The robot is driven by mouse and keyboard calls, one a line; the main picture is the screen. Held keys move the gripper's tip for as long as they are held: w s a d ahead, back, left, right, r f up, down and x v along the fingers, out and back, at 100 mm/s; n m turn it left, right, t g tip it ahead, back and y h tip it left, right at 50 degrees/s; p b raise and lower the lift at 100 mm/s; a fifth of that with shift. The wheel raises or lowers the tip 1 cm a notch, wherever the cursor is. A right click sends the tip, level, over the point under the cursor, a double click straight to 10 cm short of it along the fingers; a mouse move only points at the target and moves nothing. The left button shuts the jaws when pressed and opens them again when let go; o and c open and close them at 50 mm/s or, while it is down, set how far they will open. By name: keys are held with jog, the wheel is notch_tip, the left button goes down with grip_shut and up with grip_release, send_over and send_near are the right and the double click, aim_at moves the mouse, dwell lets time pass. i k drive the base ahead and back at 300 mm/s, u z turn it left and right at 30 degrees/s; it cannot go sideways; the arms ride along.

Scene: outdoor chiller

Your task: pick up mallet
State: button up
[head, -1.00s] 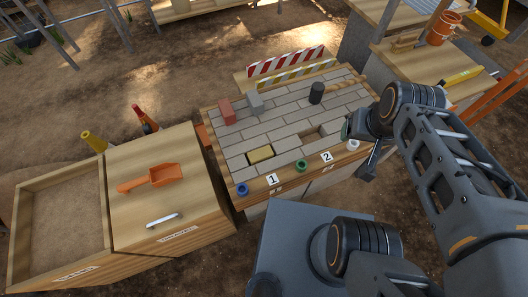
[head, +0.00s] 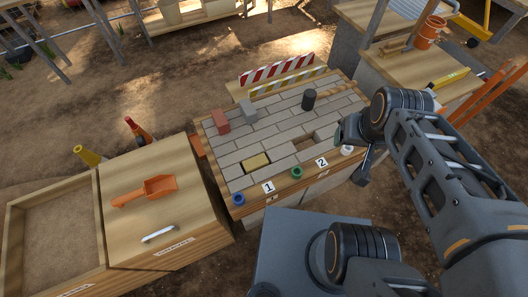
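The mallet (head: 309,99) lies on the paved top of the workbench (head: 262,188), toward its back right. Its head is a dark cylinder, and a wooden handle points right and away from me. My gripper (head: 363,172) shows only in part beside the bench's front right corner, below my wrist. It is apart from the mallet, to the right and nearer to me. The fingers are small and partly hidden, so I cannot tell whether they are open.
A red brick (head: 221,121), a grey block (head: 248,110) and a yellow block (head: 256,161) are on the paving. A wooden box with an orange scoop (head: 146,191) stands left. A striped barrier (head: 277,69) is behind. An orange bucket (head: 430,32) stands at the back right.

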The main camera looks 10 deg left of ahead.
aim_at(310, 96)
jog(key=u, duration=3.8)
jog(key=k, duration=1.7)
jog(key=z, duration=0.85)
